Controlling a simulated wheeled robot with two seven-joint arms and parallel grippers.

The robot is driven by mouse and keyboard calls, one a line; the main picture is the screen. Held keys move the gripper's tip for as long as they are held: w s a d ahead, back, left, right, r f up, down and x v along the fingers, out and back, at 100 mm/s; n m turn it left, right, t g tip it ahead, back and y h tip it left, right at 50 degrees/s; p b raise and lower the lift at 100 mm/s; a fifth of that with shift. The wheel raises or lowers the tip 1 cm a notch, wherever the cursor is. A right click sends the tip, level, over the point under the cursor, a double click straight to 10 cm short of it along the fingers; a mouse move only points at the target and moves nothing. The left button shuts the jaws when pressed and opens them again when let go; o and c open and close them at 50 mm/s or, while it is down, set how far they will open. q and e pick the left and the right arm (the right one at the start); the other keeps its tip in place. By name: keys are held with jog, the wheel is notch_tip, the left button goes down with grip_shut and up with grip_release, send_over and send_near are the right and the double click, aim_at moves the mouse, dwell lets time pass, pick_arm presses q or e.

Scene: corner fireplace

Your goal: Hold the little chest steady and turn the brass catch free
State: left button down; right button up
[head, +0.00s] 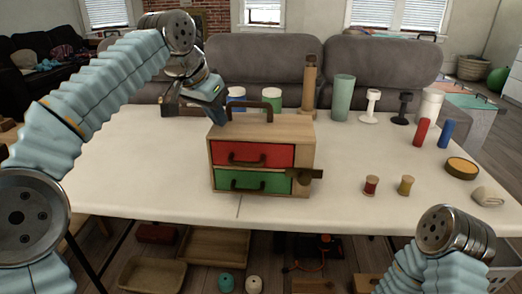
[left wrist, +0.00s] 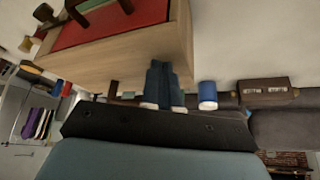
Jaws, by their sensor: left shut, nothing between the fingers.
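The little chest (head: 264,134) is a pale wooden box standing upright on the table. It has a red upper drawer (head: 270,150), a green lower drawer (head: 235,180) and a dark carrying handle on top. The dark brownish catch (head: 311,174) sticks out sideways at the right of its front, near the line between the drawers. My left gripper (head: 222,120) is shut and empty at the chest's top left edge; I cannot tell if it touches. In the left wrist view its fingers (left wrist: 163,72) lie against or just before the chest's wood (left wrist: 125,62). My right gripper is out of view.
White table (head: 130,165). Behind the chest stand lidded jars (head: 271,95), a tall wooden bottle-like piece (head: 309,85) and a green cylinder (head: 343,98). Spools (head: 371,186), red and blue cylinders (head: 421,132) and a round tin (head: 462,168) lie right. The table's left is clear.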

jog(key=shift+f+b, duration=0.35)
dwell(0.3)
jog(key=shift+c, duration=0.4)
